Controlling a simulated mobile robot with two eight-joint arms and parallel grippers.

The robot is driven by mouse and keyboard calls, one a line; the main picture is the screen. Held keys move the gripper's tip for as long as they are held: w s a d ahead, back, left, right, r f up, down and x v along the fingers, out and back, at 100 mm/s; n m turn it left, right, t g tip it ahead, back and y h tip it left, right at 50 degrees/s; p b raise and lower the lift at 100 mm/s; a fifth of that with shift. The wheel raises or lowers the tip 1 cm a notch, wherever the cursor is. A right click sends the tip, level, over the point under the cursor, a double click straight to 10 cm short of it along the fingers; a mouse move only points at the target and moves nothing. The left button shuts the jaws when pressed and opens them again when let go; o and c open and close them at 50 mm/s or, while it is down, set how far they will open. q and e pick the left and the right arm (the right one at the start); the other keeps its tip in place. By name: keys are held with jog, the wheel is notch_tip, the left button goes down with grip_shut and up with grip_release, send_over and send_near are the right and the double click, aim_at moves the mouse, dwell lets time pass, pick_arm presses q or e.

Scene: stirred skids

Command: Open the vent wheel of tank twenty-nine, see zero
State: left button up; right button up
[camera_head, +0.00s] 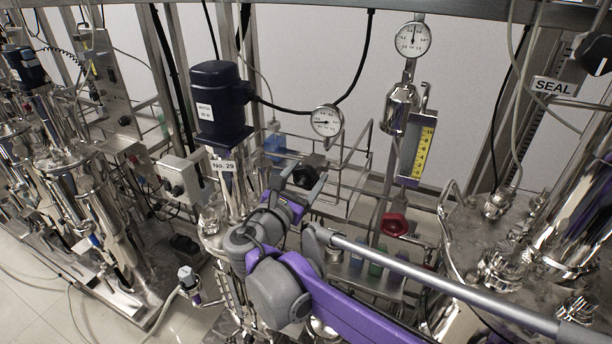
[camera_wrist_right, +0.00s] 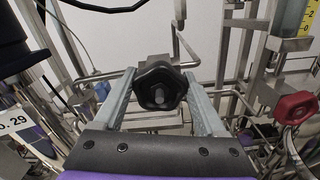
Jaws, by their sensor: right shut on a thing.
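The tank's plate, reading No. 29 (camera_head: 223,165), hangs below a dark blue motor (camera_head: 220,103) left of centre in the head view. A black lobed hand wheel (camera_head: 304,177) stands just right of it, and it fills the middle of the right wrist view (camera_wrist_right: 159,88). My right gripper (camera_head: 306,186) is shut on this wheel, one finger on each side (camera_wrist_right: 160,98). A round white gauge (camera_head: 326,120) stands above the wheel; its needle is too small to read surely. The tank's body is partly hidden behind my right arm. My left gripper is not in view.
A red hand wheel (camera_head: 395,224) sits to the right, below a yellow scale (camera_head: 421,151) and a second gauge (camera_head: 412,39). A SEAL sign (camera_head: 554,87) is further right. Steel rails, pipes and black cables crowd around. Bare floor (camera_head: 30,270) shows at lower left.

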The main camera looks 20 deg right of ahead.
jog(key=o, duration=1.3)
jog(key=shift+a, duration=0.1)
jog(key=b+v, duration=0.1)
jog(key=v, duration=0.9)
jog(key=shift+s+a, duration=0.25)
